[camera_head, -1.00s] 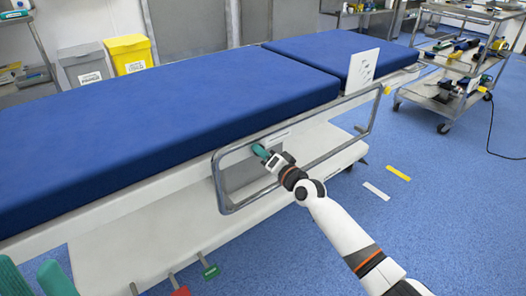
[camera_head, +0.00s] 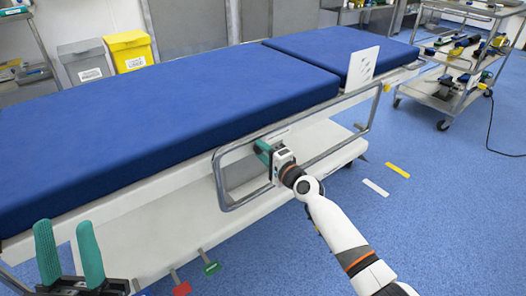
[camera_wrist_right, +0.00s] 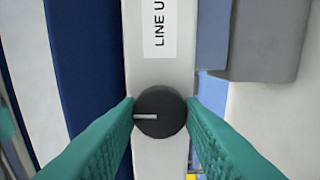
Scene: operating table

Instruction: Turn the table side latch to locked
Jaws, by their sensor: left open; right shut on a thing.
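The table side latch is a round black knob (camera_wrist_right: 160,112) with a white pointer line, on the pale side rail of the table (camera_wrist_right: 160,75). In the right wrist view the line points left. My right gripper (camera_wrist_right: 160,108) is shut on the knob, one green finger on each side. In the head view my right gripper (camera_head: 264,150) is at the table side within the metal side frame, and the knob is hidden there. My left gripper (camera_head: 68,250) is open and empty at the lower left, fingers pointing up.
The metal side frame (camera_head: 220,185) surrounds my right gripper. A label reading "LINE U" (camera_wrist_right: 160,28) is on the rail, cut off by the view edge. Red (camera_head: 181,289) and green (camera_head: 212,268) pedals stick out below. A cart (camera_head: 445,100) stands at the right; floor between is mostly clear.

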